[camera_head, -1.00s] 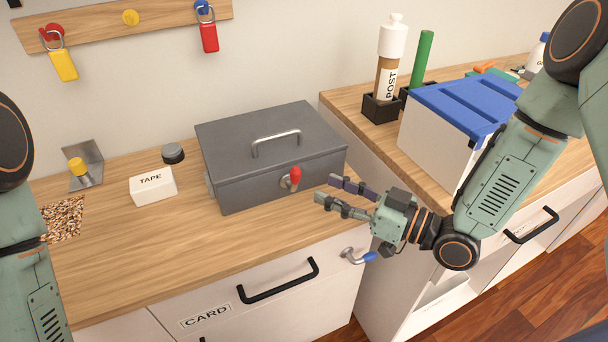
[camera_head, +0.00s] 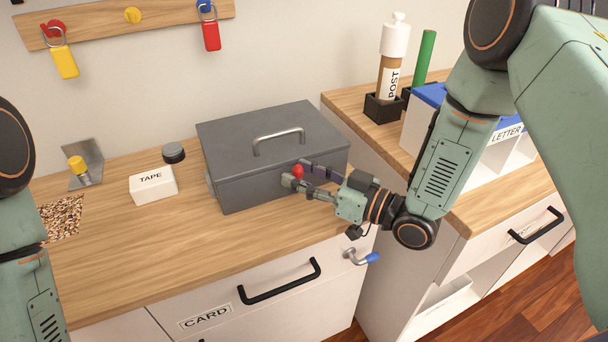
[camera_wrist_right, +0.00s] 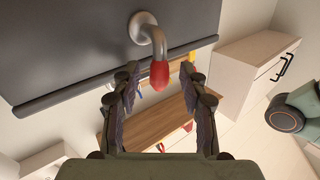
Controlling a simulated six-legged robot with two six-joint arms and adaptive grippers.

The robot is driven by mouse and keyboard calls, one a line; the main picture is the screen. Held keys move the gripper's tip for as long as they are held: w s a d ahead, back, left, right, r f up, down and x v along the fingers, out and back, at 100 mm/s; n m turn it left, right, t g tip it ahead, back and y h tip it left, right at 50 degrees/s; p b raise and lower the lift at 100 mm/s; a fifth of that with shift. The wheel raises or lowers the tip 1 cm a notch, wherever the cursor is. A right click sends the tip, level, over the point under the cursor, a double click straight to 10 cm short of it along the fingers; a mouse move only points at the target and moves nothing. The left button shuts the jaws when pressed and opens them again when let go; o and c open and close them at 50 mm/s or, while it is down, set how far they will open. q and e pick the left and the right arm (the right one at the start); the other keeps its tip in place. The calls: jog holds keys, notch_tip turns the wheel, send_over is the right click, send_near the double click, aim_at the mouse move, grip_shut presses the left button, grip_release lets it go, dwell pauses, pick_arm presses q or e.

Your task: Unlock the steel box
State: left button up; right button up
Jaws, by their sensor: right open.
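The grey steel box (camera_head: 230,150) stands shut on the wooden counter, with a metal carry handle on its lid. A small lever with a red tip (camera_head: 298,171) sits on its front face. In the right wrist view the lever's red tip (camera_wrist_right: 159,74) hangs from a bent metal stem, between and just beyond my fingertips. My right gripper (camera_head: 296,174) is open at the box front, its fingers on either side of the red tip. In the wrist view the right gripper (camera_wrist_right: 159,88) holds nothing. My left gripper is out of the head view; only the left arm shows.
A white TAPE box (camera_head: 153,186) and a dark round puck (camera_head: 173,153) stand left of the steel box. A blue-tipped lever (camera_head: 366,257) is on the cabinet front below. A blue-lidded LETTER organiser (camera_head: 430,95) stands right. The counter's front left is clear.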

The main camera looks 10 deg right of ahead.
jog(key=shift+c, duration=0.4)
jog(key=shift+d, duration=0.1)
jog(key=shift+c, duration=0.7)
grip_shut()
jog(key=shift+s+a+r+n+p, duration=0.1)
jog(key=shift+a+r+n+p, duration=0.15)
jog(key=shift+p, duration=0.35)
jog(key=shift+a+f+n+g+h+p, duration=0.1)
jog(key=shift+n+g+h+p, duration=0.25)
jog(key=shift+p, duration=0.2)
